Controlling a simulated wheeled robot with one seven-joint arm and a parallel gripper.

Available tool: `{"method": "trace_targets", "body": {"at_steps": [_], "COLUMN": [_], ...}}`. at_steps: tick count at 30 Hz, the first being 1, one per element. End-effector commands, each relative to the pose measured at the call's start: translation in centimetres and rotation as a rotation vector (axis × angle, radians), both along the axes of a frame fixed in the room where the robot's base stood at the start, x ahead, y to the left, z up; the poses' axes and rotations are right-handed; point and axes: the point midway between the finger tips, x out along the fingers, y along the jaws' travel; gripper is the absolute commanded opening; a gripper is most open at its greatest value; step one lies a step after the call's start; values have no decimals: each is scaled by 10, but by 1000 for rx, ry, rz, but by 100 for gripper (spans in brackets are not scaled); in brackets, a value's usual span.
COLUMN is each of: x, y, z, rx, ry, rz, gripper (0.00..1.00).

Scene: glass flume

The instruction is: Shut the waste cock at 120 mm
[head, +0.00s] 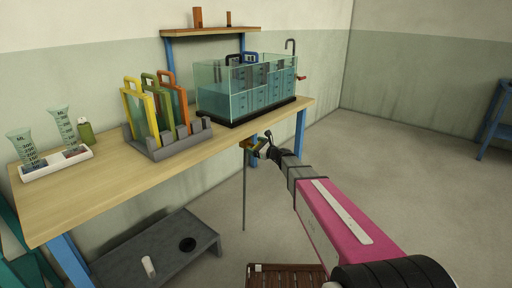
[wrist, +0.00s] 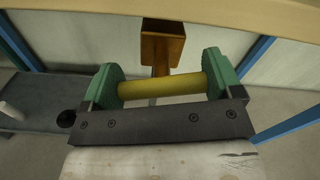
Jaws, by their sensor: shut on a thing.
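The waste cock (head: 246,143) hangs under the front edge of the bench, with a thin pipe running down from it. In the wrist view its brown block-shaped body (wrist: 163,47) shows beyond a yellow handle bar (wrist: 160,87). My gripper (head: 262,146) is shut on this bar, its two green fingers (wrist: 162,86) pressing the bar's ends. The glass flume (head: 215,80) stands on the bench above and holds bluish water (head: 240,104). Marked plates show inside it, but their figures are too small to read.
The bench (head: 95,180) also carries a rack (head: 175,148) of coloured-frame plates, measuring cones in a white tray (head: 58,170) and a green bottle (head: 86,133). A low grey platform (head: 150,255) with a black round spot and a wooden slatted piece (head: 285,280) lie below.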

Motion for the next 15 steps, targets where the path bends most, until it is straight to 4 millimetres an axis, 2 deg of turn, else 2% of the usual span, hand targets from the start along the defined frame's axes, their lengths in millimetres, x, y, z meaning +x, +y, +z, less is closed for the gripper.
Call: {"method": "trace_targets", "body": {"at_steps": [12,13,14,15], "x": [-1,-1,-1,-1], "y": [0,0,0,0], "z": [0,0,-1,0], "rx": [-30,-30,-29,-29], "ry": [-38,-38,-37,-37], "rz": [0,0,1,0], "gripper": [61,92,100,100]}}
